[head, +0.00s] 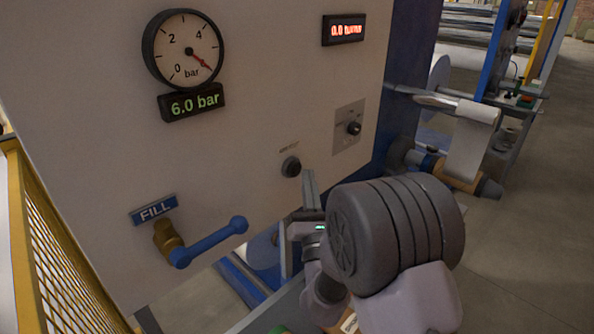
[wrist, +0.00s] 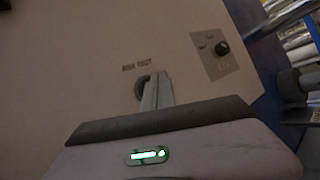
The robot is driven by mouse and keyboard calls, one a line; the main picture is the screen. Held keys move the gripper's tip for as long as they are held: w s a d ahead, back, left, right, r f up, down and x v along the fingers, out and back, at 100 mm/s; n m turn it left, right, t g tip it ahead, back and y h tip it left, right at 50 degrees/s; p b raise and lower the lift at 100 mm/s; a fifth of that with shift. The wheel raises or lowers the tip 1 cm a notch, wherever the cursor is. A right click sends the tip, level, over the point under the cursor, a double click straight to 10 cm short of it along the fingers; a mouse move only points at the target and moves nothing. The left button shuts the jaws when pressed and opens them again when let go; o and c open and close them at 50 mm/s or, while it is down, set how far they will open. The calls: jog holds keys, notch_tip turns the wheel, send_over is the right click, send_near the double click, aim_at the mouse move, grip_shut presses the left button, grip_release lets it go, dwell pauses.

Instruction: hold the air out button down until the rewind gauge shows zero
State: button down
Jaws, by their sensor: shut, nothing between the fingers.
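The air out button (head: 291,166) is a round dark knob on the pale panel (head: 250,110). It shows in the wrist view (wrist: 141,88) under a label reading AIR OUT, partly hidden by my fingers. My gripper (head: 309,178) is shut and empty, its fingertips close beside the button in the head view. In the wrist view the fingers (wrist: 158,92) overlap the button's right side; I cannot tell whether they touch it. The round gauge (head: 184,50) has its red needle at the lower right, and its green readout (head: 192,102) shows 6.0 bar. No rewind label is readable.
A blue lever (head: 210,243) sticks out below a FILL sign (head: 154,210). A small selector knob (head: 354,128) is right of the button. A red display (head: 344,30) is above. A yellow mesh guard (head: 55,250) stands left; rollers (head: 465,140) are at right.

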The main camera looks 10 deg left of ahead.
jog(key=shift+a, duration=0.1)
jog(key=shift+w+a, duration=0.2)
jog(key=shift+w, duration=0.05)
jog(key=shift+w+a+p, duration=0.3)
jog(key=shift+a+p, duration=0.15)
jog(key=shift+p, duration=0.05)
dwell(3.0)
jog(key=shift+d, duration=0.15)
dwell(0.4)
jog(key=shift+s+d+b, duration=0.45)
jog(key=shift+s+d, duration=0.1)
jog(key=shift+d, duration=0.05)
jog(key=s+d+b, duration=0.1)
jog(key=d, duration=0.1)
jog(key=s+d+b, duration=0.1)
jog(key=s+d, duration=0.1)
